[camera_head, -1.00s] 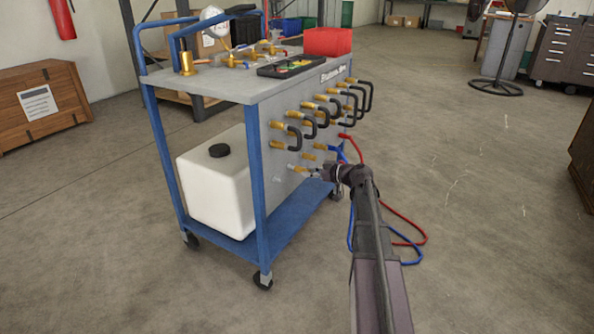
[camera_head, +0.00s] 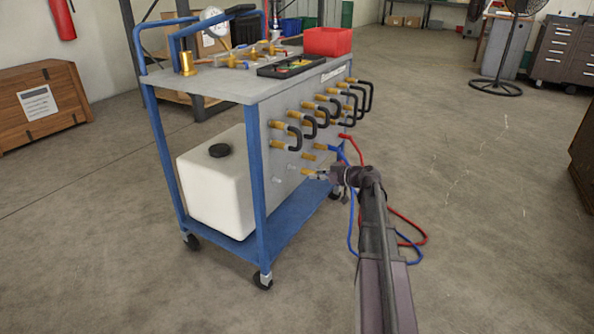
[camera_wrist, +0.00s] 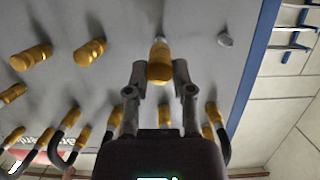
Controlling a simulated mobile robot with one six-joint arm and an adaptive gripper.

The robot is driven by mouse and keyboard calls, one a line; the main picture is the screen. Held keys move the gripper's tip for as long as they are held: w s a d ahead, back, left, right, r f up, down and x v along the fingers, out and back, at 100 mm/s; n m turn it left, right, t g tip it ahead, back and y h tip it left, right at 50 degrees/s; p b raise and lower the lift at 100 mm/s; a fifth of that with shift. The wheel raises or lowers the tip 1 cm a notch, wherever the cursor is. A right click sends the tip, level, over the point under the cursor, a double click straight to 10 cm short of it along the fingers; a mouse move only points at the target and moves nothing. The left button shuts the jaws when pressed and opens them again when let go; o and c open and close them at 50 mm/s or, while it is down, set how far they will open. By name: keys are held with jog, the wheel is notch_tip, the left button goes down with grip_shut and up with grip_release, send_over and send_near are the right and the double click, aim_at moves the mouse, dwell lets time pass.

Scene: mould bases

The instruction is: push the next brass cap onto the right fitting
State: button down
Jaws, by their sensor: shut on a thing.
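My gripper (camera_wrist: 159,75) is shut on a brass cap (camera_wrist: 159,65), which sits between its two fingertips. In the head view, the gripper (camera_head: 322,174) is low at the cart's side panel, with the cap (camera_head: 309,172) at its tip. A silver fitting (camera_wrist: 159,42) is in line behind the held cap; I cannot tell whether the cap touches it. A bare silver fitting (camera_wrist: 225,40) stands to its right in the wrist view, nearer the panel's edge. Brass caps (camera_wrist: 90,52) and (camera_wrist: 31,57) sit on the panel to the left.
Several brass fittings with black bent hoses (camera_head: 320,110) stick out above my gripper. Red and blue hoses (camera_head: 410,240) hang to the right, beside my arm. A white tank (camera_head: 215,185) stands on the cart's blue lower shelf (camera_head: 285,240). A red bin (camera_head: 327,41) stands on top.

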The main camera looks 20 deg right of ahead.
jog(key=shift+s+d, duration=0.1)
jog(key=shift+s, duration=0.05)
dwell(0.3)
jog(key=shift+f+v, duration=0.2)
jog(key=shift+v, duration=0.7)
jog(key=shift+f+v, duration=0.25)
jog(key=shift+v, duration=0.7)
jog(key=shift+f+v, duration=0.2)
jog(key=shift+v, duration=0.7)
jog(key=shift+s+d, duration=0.1)
jog(key=shift+s, duration=0.05)
